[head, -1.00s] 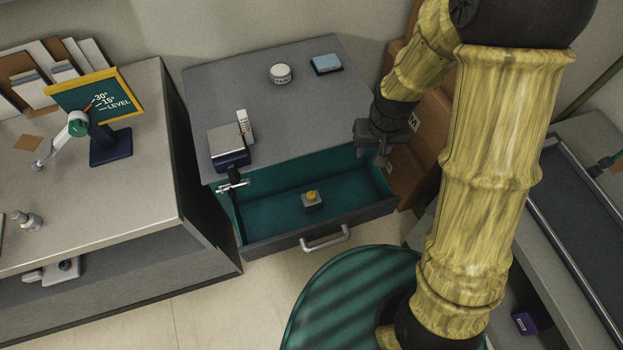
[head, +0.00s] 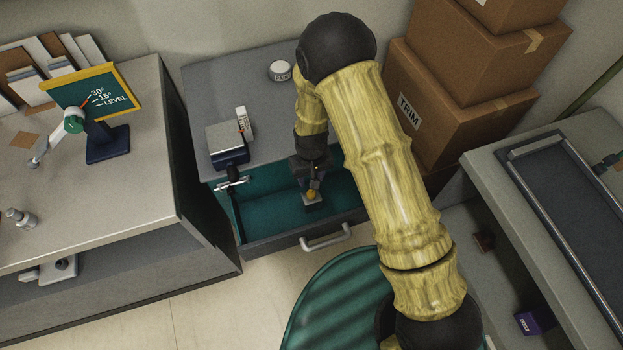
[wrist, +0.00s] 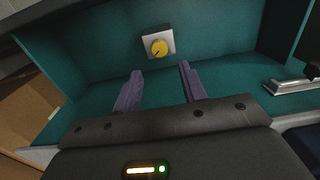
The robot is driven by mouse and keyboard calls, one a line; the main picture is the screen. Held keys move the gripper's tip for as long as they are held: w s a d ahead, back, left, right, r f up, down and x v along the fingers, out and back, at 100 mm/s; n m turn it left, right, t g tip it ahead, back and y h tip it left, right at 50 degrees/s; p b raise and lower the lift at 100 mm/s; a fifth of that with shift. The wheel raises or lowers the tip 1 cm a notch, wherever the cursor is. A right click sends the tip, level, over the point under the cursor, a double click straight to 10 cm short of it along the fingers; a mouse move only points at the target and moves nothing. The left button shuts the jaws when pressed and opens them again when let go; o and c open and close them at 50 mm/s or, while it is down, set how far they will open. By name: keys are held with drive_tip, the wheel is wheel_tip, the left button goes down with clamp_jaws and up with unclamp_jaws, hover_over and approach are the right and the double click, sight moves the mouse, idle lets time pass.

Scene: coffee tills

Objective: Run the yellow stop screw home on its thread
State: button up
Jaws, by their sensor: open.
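The yellow stop screw (head: 312,194) sits on a small grey block (head: 313,206) on the floor of the open teal drawer (head: 270,212). In the wrist view, the round yellow screw head (wrist: 159,47) shows on its pale block (wrist: 148,39), beyond my fingertips. My gripper (head: 313,184) is over the drawer, just behind the screw in the head view. In the wrist view, its two purple fingers (wrist: 161,72) are apart with nothing between them. The screw's thread is hidden, and I cannot tell the exact gap between fingers and screw.
A metal T-handled clamp (head: 233,184) is at the drawer's left side; it also shows in the wrist view (wrist: 292,86). A scale-like box (head: 228,143) and a paint tin (head: 279,71) stand on the cabinet top. Cartons (head: 450,90) stand right. The drawer's front wall has a handle (head: 326,238).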

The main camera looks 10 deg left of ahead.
sight(311, 193)
wheel_tip(311, 193, down, 9)
drive_tip(key=b, duration=0.7)
drive_tip(key=shift+f, duration=0.2)
drive_tip(key=shift+r, duration=0.25)
drive_tip(key=shift+c, duration=1.3)
drive_tip(key=c, duration=0.6)
drive_tip(key=m, duration=0.5)
drive_tip(key=shift+r+m, duration=0.1)
drive_tip(key=shift+m, duration=0.3)
drive_tip(key=m, duration=1.2)
drive_tip(key=shift+w, duration=0.1)
drive_tip(key=m, duration=0.6)
drive_tip(key=shift+m, duration=0.4)
drive_tip(key=o, duration=0.8)
drive_tip(key=shift+o, duration=0.2)
